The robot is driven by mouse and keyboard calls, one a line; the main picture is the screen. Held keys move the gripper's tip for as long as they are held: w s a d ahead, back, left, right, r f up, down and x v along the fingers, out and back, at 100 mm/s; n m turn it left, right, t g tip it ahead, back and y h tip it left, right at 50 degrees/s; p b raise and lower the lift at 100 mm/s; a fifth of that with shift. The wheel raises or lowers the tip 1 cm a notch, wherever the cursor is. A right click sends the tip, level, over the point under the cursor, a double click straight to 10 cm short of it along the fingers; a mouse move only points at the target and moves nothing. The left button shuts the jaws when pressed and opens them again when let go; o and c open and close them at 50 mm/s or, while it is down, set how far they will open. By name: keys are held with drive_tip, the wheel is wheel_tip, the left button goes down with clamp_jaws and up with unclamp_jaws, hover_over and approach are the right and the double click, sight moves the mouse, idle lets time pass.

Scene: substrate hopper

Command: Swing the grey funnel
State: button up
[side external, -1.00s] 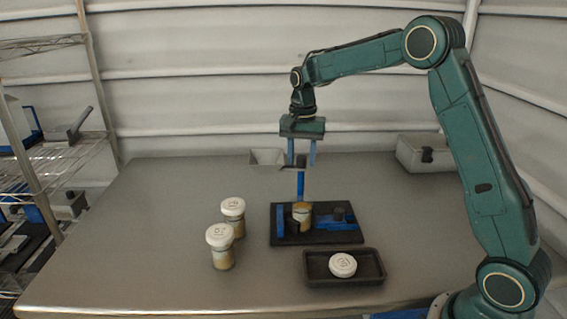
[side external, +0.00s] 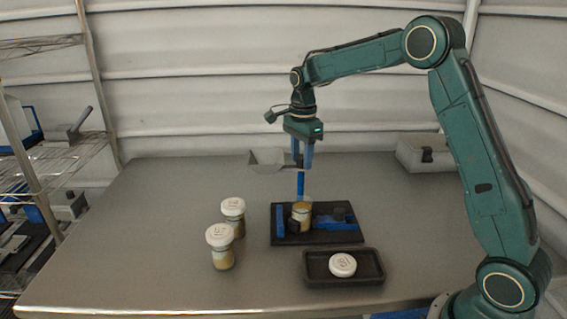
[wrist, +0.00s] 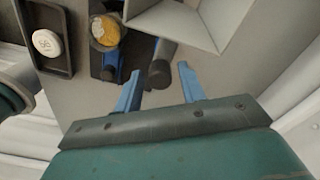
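The grey funnel (side external: 266,160) sits high at the back of the black fixture, to the left of the blue post (side external: 301,184). Its open, angular hopper also shows at the top of the wrist view (wrist: 205,22). My gripper (side external: 303,163) points down by the post top. In the wrist view my gripper (wrist: 160,70) has its two blue fingers apart, with a dark round knob (wrist: 160,75) between their tips and gaps beside it. An open jar with tan contents (side external: 302,214) stands in the fixture; it also shows in the wrist view (wrist: 106,32).
The black fixture base (side external: 340,237) carries blue clamp parts. A dark tray (side external: 315,278) in front holds a white lid (side external: 343,265). Two lidded jars (side external: 220,250) (side external: 233,214) stand left. A grey box (side external: 426,155) is at the back right.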

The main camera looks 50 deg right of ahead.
drive_tip(key=m, duration=0.5)
drive_tip(key=shift+m, duration=0.4)
drive_tip(key=c, duration=0.7)
drive_tip(key=shift+o, duration=0.2)
